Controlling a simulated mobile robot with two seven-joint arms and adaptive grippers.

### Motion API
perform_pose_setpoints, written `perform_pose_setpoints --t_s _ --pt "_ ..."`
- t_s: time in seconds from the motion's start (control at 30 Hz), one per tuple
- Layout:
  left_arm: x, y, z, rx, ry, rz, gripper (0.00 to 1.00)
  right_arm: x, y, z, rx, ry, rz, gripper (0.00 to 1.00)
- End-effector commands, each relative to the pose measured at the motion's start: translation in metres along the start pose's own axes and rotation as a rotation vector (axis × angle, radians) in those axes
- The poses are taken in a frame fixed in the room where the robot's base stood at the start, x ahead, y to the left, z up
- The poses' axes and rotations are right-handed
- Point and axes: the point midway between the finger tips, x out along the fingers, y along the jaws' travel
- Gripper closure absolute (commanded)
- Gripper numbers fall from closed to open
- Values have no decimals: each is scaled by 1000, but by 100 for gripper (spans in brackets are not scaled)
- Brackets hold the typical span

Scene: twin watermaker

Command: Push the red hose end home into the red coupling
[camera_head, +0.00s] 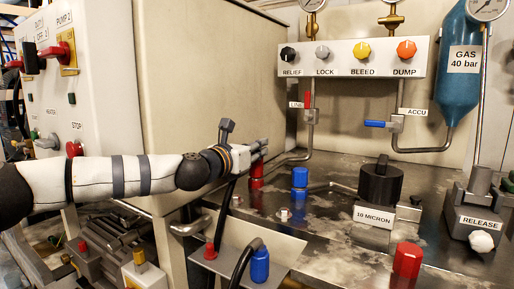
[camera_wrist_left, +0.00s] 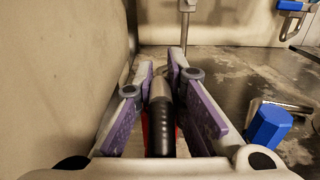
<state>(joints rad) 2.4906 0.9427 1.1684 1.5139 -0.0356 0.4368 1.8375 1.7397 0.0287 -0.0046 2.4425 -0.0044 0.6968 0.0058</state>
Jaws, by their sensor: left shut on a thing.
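My left gripper (camera_head: 262,150) is shut on the black and grey hose end (camera_wrist_left: 160,122), which sits between its purple-lined fingers in the left wrist view. The black hose hangs below the gripper in the head view. A red upright piece (camera_head: 257,170) stands just beneath the fingertips, above the metal deck. Red also shows on both sides of the hose in the wrist view. I cannot tell where the red hose end stops and the red coupling starts, or whether they are fully joined. My right gripper is not in view.
A blue fitting (camera_head: 300,178) stands close by on the right, with the black filter knob (camera_head: 380,182) beyond. A red hexagonal piece (camera_head: 407,260) is at the front right. A blue hose end (camera_head: 260,265) sits on the front shelf. A tall cabinet wall (camera_head: 205,90) rises behind my arm.

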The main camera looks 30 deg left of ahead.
Motion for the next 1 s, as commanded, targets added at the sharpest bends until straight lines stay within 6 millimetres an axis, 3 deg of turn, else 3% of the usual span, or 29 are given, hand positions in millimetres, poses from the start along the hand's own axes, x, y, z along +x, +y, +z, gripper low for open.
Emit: perform_pose_setpoints --t_s 0.03,0.1,0.47,0.57,0.8,1.0 --pt "0 0 -2 0 4 0 82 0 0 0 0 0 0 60" --pt "0 0 -2 0 3 0 66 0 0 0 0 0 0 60" --pt "-5 0 -1 -1 2 -1 65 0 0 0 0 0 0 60" --pt "-23 1 -1 -3 2 -1 65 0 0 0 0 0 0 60" --pt "-88 1 0 -2 1 0 65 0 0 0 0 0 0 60" --pt "-117 0 -1 0 2 1 65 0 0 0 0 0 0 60"
